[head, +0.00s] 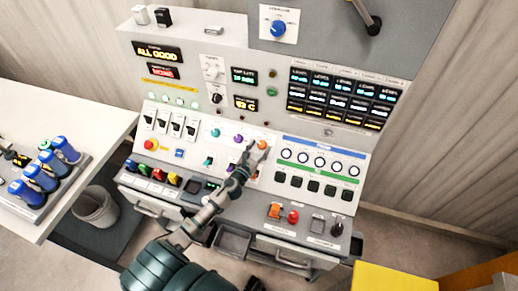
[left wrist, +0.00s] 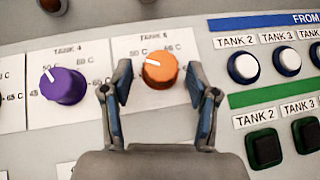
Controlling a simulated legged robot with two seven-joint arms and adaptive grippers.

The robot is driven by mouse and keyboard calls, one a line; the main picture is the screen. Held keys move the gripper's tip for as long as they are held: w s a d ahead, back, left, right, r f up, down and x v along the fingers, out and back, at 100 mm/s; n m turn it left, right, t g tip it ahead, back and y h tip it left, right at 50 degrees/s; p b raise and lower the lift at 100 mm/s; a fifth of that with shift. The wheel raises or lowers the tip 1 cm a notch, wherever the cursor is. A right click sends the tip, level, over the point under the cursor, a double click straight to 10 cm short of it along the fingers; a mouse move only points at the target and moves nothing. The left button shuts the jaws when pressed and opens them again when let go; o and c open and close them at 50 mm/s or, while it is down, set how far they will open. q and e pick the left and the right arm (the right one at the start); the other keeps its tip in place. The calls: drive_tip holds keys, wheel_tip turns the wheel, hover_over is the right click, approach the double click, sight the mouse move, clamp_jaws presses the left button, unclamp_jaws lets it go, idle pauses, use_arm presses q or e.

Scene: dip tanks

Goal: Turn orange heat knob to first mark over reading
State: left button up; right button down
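The orange heat knob (left wrist: 160,70) sits on a white marked plate (left wrist: 128,48) in the left wrist view. Its white pointer line points up and left. Labels around the plate read "50" at the upper left and "65 C" at the upper right. In the head view the orange knob (head: 262,145) is small, beside my gripper tips. My left gripper (left wrist: 160,82) is open, with one finger on each side of the knob's lower part; I cannot tell whether either touches it. It also shows in the head view (head: 255,152). A small amber display (head: 245,104) seems to read "52 C".
A purple knob (left wrist: 63,85) sits just left of the left finger. White round buttons (left wrist: 243,68) and dark square buttons (left wrist: 264,149) lie to the right. Black switches (head: 170,125) and a red button (head: 151,145) are further left on the panel.

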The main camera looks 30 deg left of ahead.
use_arm(q)
drive_tip(key=shift+a, duration=0.15)
drive_tip(key=c, duration=0.9)
drive_tip(key=shift+d+n+y, duration=0.3)
drive_tip(key=shift+n+y, duration=0.1)
drive_tip(key=shift+d+n+y, duration=0.15)
drive_tip(key=shift+n+y, duration=0.65)
drive_tip(key=shift+n, duration=0.2)
drive_tip(key=n+g+y, duration=0.1)
drive_tip(key=n+y, duration=0.1)
drive_tip(key=n, duration=0.1)
drive_tip(key=shift+w+d+y, duration=0.1)
drive_tip(key=shift+w+y, duration=0.05)
drive_tip(key=shift+y, duration=0.25)
drive_tip(key=shift+n+g+y, duration=0.3)
drive_tip(key=shift+n+y, duration=0.4)
drive_tip(key=shift+n, duration=0.2)
drive_tip(key=shift+r, duration=0.1)
drive_tip(key=o, duration=0.9)
drive_tip(key=shift+o, duration=1.3)
drive_tip(key=v, duration=1.2)
use_arm(e)
drive_tip(key=shift+w, duration=0.5)
drive_tip(key=shift+s, duration=0.1)
